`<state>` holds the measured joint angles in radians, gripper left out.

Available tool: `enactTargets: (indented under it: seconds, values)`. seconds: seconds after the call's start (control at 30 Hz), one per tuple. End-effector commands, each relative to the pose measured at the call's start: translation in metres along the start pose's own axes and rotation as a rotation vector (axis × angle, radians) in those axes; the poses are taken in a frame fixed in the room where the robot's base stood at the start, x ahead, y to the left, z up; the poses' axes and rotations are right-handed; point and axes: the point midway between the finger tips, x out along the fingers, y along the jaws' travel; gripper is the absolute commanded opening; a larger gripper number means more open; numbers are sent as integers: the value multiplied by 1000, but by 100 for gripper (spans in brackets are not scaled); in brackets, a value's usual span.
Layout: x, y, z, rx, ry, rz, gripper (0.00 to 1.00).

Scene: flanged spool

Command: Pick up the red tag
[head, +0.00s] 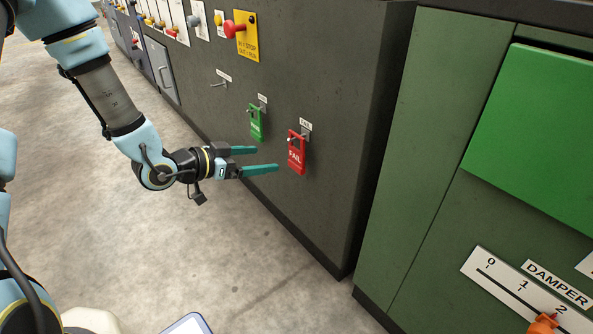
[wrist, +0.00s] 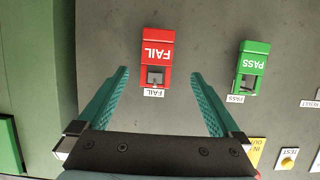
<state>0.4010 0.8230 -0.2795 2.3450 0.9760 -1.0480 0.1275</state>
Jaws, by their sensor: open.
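The red tag (head: 297,156) is marked FAIL and hangs on a peg on the dark grey cabinet side, under a small white label. In the wrist view the red tag (wrist: 157,50) shows upside down, between and beyond the two fingers. My gripper (head: 268,159) has its green fingers apart and empty, pointing towards the panel, a little left of the red tag in the head view. In the wrist view my gripper (wrist: 160,76) spans wider than the tag. The fingers do not appear to touch it.
A green PASS tag (head: 256,123) hangs on a peg left of the red one, and to its right in the wrist view (wrist: 252,64). The floor is clear.

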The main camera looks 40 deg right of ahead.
Motion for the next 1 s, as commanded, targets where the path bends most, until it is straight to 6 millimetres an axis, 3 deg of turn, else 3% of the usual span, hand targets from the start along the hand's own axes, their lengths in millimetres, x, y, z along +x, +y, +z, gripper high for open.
enactTargets:
  seconds: [0.33, 0.57, 0.83, 1.0]
  values:
    - [47, 2, 1, 2, 7, 7, 100]
    - [64, 2, 0, 2, 5, 4, 100]
    - [101, 5, 0, 2, 7, 5, 100]
    - [108, 5, -1, 0, 4, 3, 100]
